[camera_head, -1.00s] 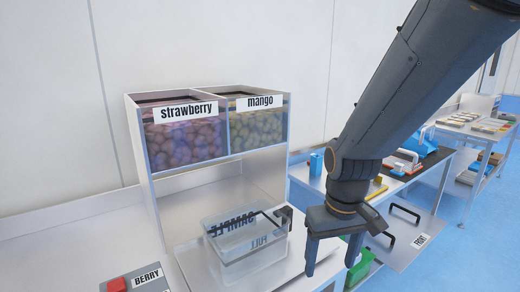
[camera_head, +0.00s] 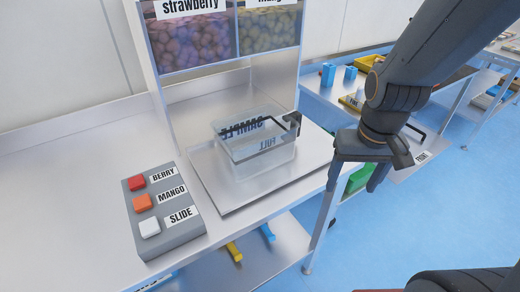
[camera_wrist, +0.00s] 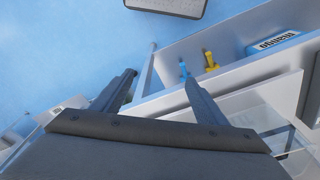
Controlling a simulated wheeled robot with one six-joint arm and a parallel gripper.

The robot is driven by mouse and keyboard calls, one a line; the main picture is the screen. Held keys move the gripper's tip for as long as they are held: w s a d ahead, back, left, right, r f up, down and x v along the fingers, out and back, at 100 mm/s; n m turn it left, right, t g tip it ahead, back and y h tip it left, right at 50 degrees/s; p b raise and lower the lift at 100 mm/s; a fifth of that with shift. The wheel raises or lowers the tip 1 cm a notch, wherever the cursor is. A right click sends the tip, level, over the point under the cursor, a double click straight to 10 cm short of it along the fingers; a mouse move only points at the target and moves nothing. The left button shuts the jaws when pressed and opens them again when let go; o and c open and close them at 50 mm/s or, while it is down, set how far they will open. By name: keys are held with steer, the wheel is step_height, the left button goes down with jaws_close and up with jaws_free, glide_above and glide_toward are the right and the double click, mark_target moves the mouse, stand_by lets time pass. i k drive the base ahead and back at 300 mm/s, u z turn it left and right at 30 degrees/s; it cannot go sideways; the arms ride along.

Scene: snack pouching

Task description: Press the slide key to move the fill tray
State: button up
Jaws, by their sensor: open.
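The slide key is a white button (camera_head: 149,228) beside a SLIDE label on a grey key box (camera_head: 166,242). A red BERRY key (camera_head: 136,183) and an orange MANGO key (camera_head: 142,202) sit above it on the same box. The fill tray (camera_head: 225,205) is a flat metal plate under the dispenser, with a clear container (camera_head: 262,165) standing on it. My gripper (camera_head: 355,189) is open and empty, right of the tray and well away from the keys. In the wrist view its two fingers (camera_wrist: 160,82) are spread apart.
The dispenser (camera_head: 200,45) with strawberry and mango bins stands behind the tray. The metal counter (camera_head: 65,185) is clear left of the key box. A lower shelf holds yellow (camera_head: 234,251) and blue items. Another table stands at the right.

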mark_target(150, 228)
steer(key=u, duration=0.3)
steer(key=k, duration=0.2)
steer(key=u, duration=1.35)
